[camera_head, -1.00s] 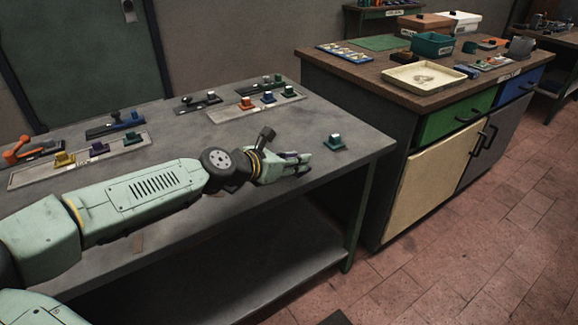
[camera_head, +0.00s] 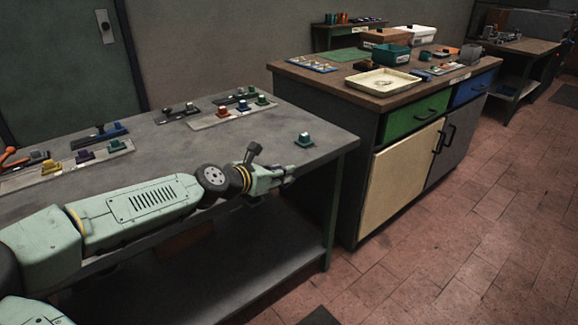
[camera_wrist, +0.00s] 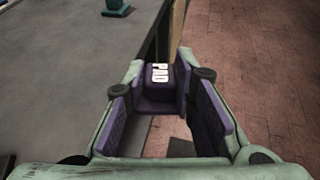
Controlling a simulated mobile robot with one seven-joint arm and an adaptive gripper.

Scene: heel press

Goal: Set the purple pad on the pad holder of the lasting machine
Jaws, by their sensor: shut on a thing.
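The purple pad (camera_wrist: 160,98), with white PAD lettering on top, sits between the two fingers of my gripper (camera_wrist: 160,105) in the wrist view. My gripper is shut on it. In the head view my gripper (camera_head: 288,173) is at the front edge of the grey table, near its right corner; the pad is too small to make out there. I cannot pick out the lasting machine or its pad holder for certain in either view.
A teal-topped block stands near the grey table's corner (camera_head: 304,139). Trays of coloured blocks (camera_head: 222,120) lie behind. A wooden-topped cabinet (camera_head: 375,98) with a cream tray (camera_head: 383,82) stands to the right. Open brick floor (camera_head: 450,240) lies at the right.

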